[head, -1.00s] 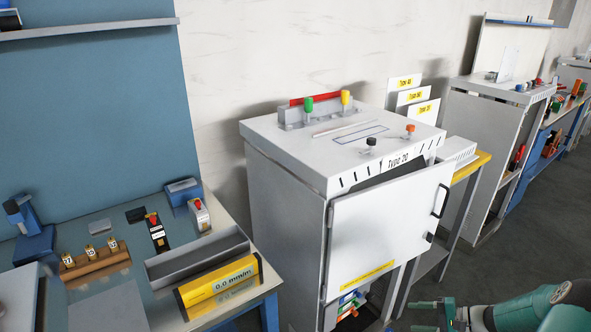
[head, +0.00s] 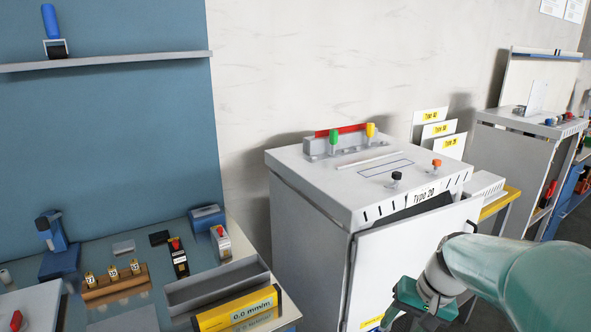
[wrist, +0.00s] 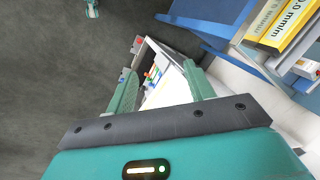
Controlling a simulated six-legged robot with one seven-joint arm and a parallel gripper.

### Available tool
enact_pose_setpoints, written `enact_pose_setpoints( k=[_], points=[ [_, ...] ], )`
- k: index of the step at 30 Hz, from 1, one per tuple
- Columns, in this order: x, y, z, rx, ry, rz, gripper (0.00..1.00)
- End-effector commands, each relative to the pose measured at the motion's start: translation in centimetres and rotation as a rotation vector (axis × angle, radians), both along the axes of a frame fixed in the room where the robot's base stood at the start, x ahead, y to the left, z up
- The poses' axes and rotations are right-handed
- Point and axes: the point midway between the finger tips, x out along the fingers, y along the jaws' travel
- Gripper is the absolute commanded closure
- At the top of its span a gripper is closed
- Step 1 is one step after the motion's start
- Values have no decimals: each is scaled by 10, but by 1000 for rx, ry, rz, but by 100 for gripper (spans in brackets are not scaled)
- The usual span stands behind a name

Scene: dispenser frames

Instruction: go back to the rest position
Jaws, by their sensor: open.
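My gripper (wrist: 160,84) is open and empty in the wrist view, its two green fingers spread apart. In the head view my gripper (head: 412,303) is at the bottom, in front of the white door (head: 395,262) of the Type 20 cabinet (head: 310,235). The arm hides the door's right part, and the fingertips are hard to make out there. The door stands ajar, with a dark gap at its top. Beyond the fingers, the wrist view shows the cabinet's opening with small coloured items (wrist: 153,74).
A workbench (head: 235,250) at left carries a grey tray (head: 215,285), a yellow 0.0 mm/m level (head: 240,311) and several small items. A second cabinet (head: 505,165) stands at right. Grey floor (wrist: 60,70) lies open at the left of the wrist view.

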Motion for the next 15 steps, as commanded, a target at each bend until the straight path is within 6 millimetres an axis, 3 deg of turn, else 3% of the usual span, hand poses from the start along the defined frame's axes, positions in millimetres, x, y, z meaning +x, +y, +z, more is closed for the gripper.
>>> enact_pose_setpoints(
  k=[6,15],
  points=[
    [-43,32,42,-154,-115,84,47],
    [-102,58,78,-307,-307,173,47]
  ],
)
